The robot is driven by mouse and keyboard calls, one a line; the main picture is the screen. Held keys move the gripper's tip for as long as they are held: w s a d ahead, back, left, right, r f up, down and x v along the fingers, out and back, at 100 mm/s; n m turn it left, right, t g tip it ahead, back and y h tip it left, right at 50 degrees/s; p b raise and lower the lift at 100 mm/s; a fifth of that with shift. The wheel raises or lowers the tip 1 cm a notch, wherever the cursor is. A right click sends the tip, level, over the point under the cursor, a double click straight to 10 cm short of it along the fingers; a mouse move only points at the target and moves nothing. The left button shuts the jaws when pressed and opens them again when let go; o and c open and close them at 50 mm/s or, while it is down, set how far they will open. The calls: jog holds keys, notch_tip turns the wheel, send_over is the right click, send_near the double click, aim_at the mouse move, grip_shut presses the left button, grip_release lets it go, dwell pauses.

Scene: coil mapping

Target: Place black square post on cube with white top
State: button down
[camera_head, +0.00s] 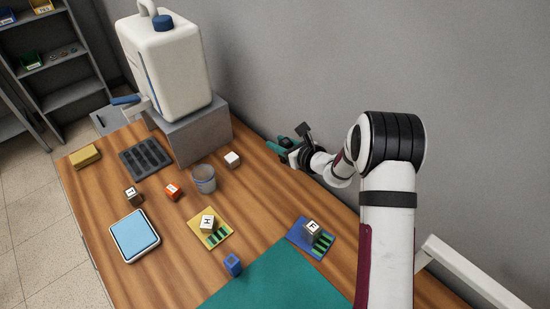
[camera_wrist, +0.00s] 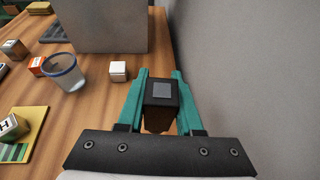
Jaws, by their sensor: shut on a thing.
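A black square post (camera_wrist: 160,97) with a grey square on its near face is held between the teal fingers of my gripper (camera_wrist: 157,92) in the wrist view. In the head view my gripper (camera_head: 284,149) is near the wall at the table's back edge, and the post cannot be made out there. A small cube with a plain white top (camera_head: 232,159) stands on the table left of my gripper, apart from it. It also shows in the wrist view (camera_wrist: 118,69), left of the fingers, with nothing on it.
Lettered cubes sit on a yellow card (camera_head: 196,220) and a blue card (camera_head: 297,235). A blue-topped scale (camera_head: 135,235) lies left.

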jog(key=w+a+r+n, duration=0.1)
jog(key=w+a+r, duration=0.3)
jog(key=a+r, duration=0.1)
jog(key=g, duration=0.1)
send_over(232, 161)
jog(key=w+a, duration=0.2)
jog(key=w, duration=0.2)
notch_tip(232, 161, down, 6)
jog(key=shift+y, duration=0.3)
jog(key=f, duration=0.4)
jog(key=shift+s+a+f, duration=0.15)
jog(key=shift+a, duration=0.1)
jog(key=shift+f, duration=0.15)
jog(key=c, duration=0.6)
grip_release()
jog(key=shift+o, duration=0.2)
